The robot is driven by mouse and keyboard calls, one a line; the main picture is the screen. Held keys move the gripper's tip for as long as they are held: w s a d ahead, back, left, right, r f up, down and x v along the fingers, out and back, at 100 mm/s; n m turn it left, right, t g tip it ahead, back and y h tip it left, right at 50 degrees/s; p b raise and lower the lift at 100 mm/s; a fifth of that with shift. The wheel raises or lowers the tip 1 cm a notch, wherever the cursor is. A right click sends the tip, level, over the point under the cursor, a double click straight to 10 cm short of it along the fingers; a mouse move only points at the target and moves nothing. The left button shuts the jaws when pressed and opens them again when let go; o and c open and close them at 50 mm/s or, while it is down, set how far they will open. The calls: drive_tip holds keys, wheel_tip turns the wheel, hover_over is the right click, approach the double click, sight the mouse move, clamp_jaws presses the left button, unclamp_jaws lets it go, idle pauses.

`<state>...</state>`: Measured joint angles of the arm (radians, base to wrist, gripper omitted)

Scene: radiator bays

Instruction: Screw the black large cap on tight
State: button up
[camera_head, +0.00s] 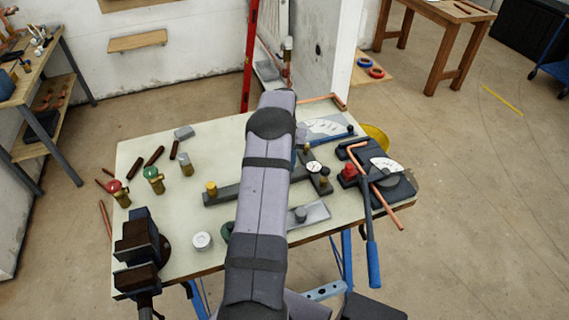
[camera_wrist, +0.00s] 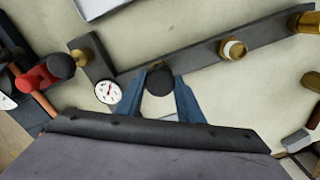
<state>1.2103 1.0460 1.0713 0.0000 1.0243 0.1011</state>
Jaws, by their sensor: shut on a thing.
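In the wrist view the black large cap (camera_wrist: 160,82) is a dark round disc between the blue fingers of my gripper (camera_wrist: 159,76). The fingers are closed on its two sides. The cap is at the edge of a long dark grey bar (camera_wrist: 195,60) with brass fittings. I cannot tell from above whether its thread is seated or how far it is turned. In the head view my arm covers the gripper and the cap. The bar (camera_head: 233,194) shows there left of my arm.
A white dial gauge (camera_wrist: 107,92) is close left of the gripper, and a brass fitting (camera_wrist: 233,49) stands on the bar to the right. A pipe bender (camera_head: 370,205) with red knob and blue handle is at the table's right. A vise (camera_head: 137,245) is at the front left.

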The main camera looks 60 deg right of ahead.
drive_tip(key=m, duration=1.4)
drive_tip(key=shift+m, duration=0.4)
drive_tip(key=m, duration=0.5)
drive_tip(key=shift+m, duration=0.3)
drive_tip(key=o, duration=1.1)
drive_tip(key=shift+c, duration=0.2)
